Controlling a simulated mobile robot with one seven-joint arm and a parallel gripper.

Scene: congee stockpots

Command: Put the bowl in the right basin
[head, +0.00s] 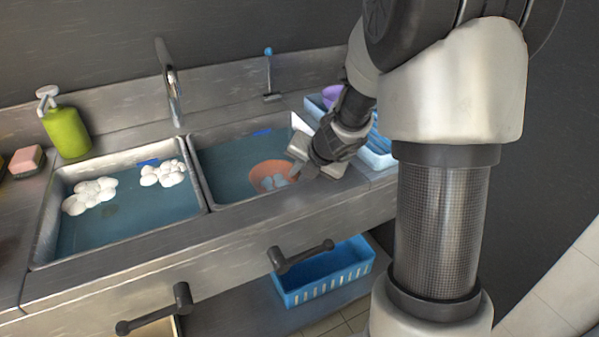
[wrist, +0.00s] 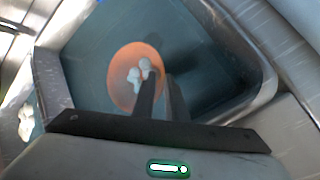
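An orange bowl (head: 257,172) with pale lumps inside is within the right basin (head: 236,205), in its right half. I cannot tell whether it rests on the bottom. My gripper (head: 299,172) reaches down into this basin from the right, at the bowl's right side. In the wrist view the bowl (wrist: 122,88) lies ahead, with my two fingers (wrist: 161,78) close together at its rim, one over the inside and one outside. My gripper looks shut on the rim; the contact itself is hard to see.
The left basin (head: 150,217) holds water and white foam clumps. A green soap bottle (head: 67,132), a pink sponge (head: 26,158) and a faucet (head: 172,85) stand around it. A blue rack (head: 376,158) with a purple dish (head: 331,92) is right. A blue crate (head: 325,272) sits below.

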